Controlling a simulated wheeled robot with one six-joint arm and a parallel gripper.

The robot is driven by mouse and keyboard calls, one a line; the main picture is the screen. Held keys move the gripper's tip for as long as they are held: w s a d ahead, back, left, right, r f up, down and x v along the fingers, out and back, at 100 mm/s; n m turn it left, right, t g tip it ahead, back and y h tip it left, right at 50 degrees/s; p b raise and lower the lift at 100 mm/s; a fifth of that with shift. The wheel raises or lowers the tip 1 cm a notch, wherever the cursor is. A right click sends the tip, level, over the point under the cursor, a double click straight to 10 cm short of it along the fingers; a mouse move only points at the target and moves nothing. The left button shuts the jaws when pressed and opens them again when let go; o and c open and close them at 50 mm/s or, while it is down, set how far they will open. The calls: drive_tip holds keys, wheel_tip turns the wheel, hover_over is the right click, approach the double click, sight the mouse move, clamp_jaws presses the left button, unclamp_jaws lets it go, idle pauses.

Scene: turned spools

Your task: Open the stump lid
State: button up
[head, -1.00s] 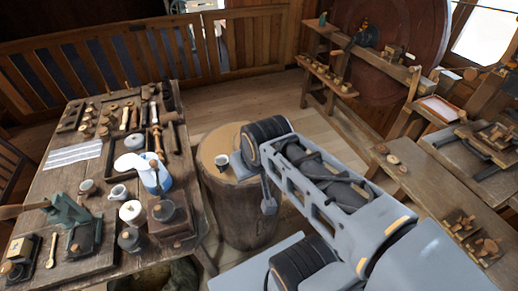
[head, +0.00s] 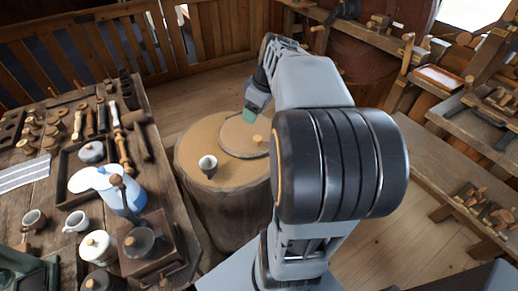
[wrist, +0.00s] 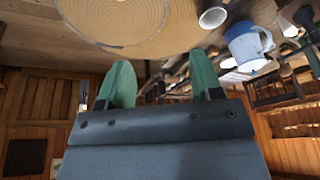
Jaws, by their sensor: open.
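The stump (head: 205,135) is a thick round log standing on the floor to the right of the table. Its lid (head: 235,140) is a flat round wooden disc lying on the stump top, with a small wooden knob (head: 258,139) near its right edge. The lid appears shut. My gripper (head: 249,117) is over the far side of the lid, with a green fingertip showing. In the wrist view its two green fingers (wrist: 162,80) are spread with nothing between them, and the lid (wrist: 115,20) shows at the top, beyond the fingertips.
The crowded table at left holds a blue-and-white jug (head: 122,196), a grinder (head: 145,245) and several tools. A bench (head: 400,165) stands at right. Open floor lies behind the stump.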

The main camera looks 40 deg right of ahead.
drive_tip(key=n+y+b, duration=0.1)
drive_tip(key=n+b, duration=0.1)
drive_tip(key=b, duration=0.1)
approach(258, 138)
drive_tip(key=x, duration=0.9)
drive_tip(key=shift+f, duration=0.1)
drive_tip(key=shift+c, duration=0.4)
